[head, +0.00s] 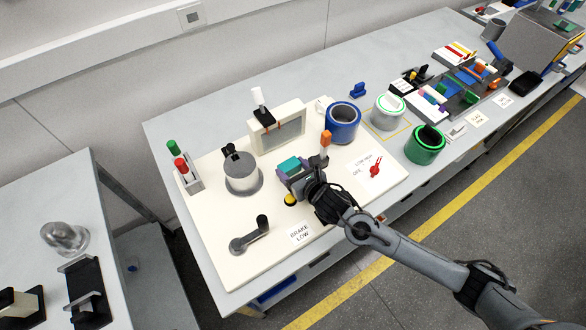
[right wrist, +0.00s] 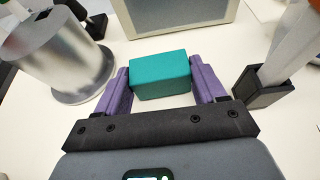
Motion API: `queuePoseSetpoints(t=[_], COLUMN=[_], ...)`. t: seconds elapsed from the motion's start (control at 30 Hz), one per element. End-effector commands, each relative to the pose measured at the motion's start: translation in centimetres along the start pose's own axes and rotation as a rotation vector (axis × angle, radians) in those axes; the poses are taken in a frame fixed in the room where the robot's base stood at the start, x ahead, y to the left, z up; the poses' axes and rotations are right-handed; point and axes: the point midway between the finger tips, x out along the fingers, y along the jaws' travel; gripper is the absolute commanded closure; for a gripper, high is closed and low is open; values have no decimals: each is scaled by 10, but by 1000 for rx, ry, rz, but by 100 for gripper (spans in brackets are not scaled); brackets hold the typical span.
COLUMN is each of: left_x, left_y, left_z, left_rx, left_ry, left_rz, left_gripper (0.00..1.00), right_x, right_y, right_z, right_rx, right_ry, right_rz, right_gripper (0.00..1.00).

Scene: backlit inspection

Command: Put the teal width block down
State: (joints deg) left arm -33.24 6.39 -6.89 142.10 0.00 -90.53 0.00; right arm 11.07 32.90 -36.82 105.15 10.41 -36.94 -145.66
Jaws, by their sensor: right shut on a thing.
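The teal width block (head: 289,164) is a small rectangular block. My right gripper (right wrist: 160,78) is shut on it, with a purple finger against each end, as the right wrist view shows. In the head view my right gripper (head: 292,172) is over the cream board (head: 215,260), between the metal cylinder and the orange-topped post. The block (right wrist: 160,75) appears level in the jaws. I cannot tell whether its underside touches the board. My left gripper is not in view.
The metal cylinder (head: 242,175) stands left of my gripper and the orange-topped post (head: 325,143) right of it. Behind is a framed panel (head: 278,130). A black crank handle (head: 250,235) and a yellow knob (head: 291,199) are in front. A blue-rimmed container (head: 343,120) stands at the back right.

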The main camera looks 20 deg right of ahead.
Motion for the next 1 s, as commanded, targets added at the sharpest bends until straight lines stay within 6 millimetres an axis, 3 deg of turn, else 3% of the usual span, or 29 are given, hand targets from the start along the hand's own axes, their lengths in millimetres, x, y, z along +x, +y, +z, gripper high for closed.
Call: queuePoseSetpoints(t=[0.23,0.27,0.43,0.8,1.0], left_x=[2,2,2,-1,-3], left_y=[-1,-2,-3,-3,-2], left_z=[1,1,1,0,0], left_rx=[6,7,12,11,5], left_ry=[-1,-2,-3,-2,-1], left_rz=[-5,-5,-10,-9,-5], left_gripper=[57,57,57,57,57], right_x=[1,1,1,-1,-24], right_y=[0,0,0,0,0], right_z=[-3,-2,-2,2,0], right_rx=[-1,-1,0,0,-2], right_ry=[0,0,0,0,1], right_rz=[0,0,0,0,0], right_gripper=[68,27,2,2,2])
